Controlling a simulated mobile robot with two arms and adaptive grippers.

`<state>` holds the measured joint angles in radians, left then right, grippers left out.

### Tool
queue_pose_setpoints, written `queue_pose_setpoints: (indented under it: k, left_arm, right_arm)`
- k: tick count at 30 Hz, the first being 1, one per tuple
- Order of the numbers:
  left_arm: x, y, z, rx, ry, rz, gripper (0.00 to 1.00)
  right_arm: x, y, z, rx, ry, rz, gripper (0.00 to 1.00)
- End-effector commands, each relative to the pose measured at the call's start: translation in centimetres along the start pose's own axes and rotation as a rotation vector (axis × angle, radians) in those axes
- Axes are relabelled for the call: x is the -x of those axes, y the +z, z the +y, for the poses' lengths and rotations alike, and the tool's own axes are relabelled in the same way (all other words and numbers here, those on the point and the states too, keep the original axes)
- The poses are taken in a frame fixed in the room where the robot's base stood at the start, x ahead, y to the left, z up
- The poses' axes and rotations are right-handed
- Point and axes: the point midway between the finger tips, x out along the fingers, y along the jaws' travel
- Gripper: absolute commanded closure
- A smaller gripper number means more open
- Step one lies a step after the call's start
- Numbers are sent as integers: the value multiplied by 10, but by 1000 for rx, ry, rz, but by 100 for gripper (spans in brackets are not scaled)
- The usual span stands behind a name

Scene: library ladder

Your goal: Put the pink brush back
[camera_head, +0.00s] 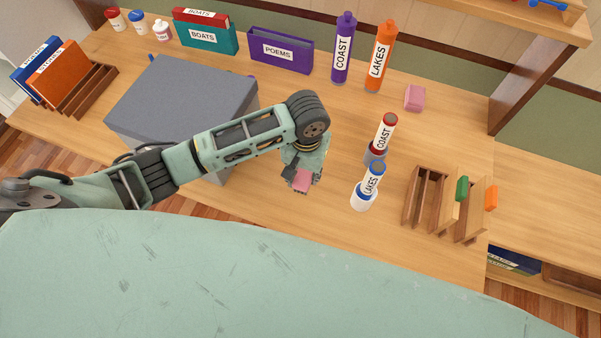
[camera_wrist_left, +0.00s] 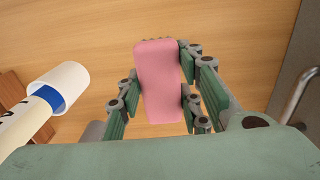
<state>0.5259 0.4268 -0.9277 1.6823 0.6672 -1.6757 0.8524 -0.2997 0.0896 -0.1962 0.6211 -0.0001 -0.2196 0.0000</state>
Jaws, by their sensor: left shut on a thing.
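A pink block-shaped brush (camera_head: 302,181) is held between the fingers of my left gripper (camera_head: 304,173), above the wooden table in front of the grey box. In the left wrist view the pink brush (camera_wrist_left: 158,80) stands lengthwise between the green finger pads of the gripper (camera_wrist_left: 163,92), with a narrow dark edge at its far end. A second pink block (camera_head: 415,98) lies at the back right of the table, beside the orange LAKES bottle. My right gripper is not in view.
A large grey box (camera_head: 180,100) stands left of the gripper. To the right are a red-capped COAST tube (camera_head: 384,132), a blue-capped LAKES tube (camera_head: 372,180) in a white cup (camera_head: 363,200), and a slotted wooden rack (camera_head: 417,198). Purple (camera_head: 343,50) and orange (camera_head: 380,58) bottles stand behind.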

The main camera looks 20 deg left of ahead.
Motion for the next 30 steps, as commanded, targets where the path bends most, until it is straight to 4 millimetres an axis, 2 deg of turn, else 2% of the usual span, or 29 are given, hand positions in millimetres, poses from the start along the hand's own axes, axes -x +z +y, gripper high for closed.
queue_pose_setpoints:
  k: [3,6,16,28,29,30]
  left_arm:
    - [-9,-11,-13,0,0,-1,91]
    - [-13,-15,-18,-1,1,0,91]
    - [-52,-15,-18,-2,0,0,91]
    - [-58,-15,-18,-1,2,0,91]
    - [-57,-15,-18,-1,1,1,64]
    - [-57,-15,-18,-1,1,1,61]
  right_arm:
    - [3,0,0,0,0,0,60]
    - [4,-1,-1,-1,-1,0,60]
    - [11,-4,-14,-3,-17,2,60]
    - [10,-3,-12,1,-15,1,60]
    - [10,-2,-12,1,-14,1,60]
    - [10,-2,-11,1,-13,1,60]
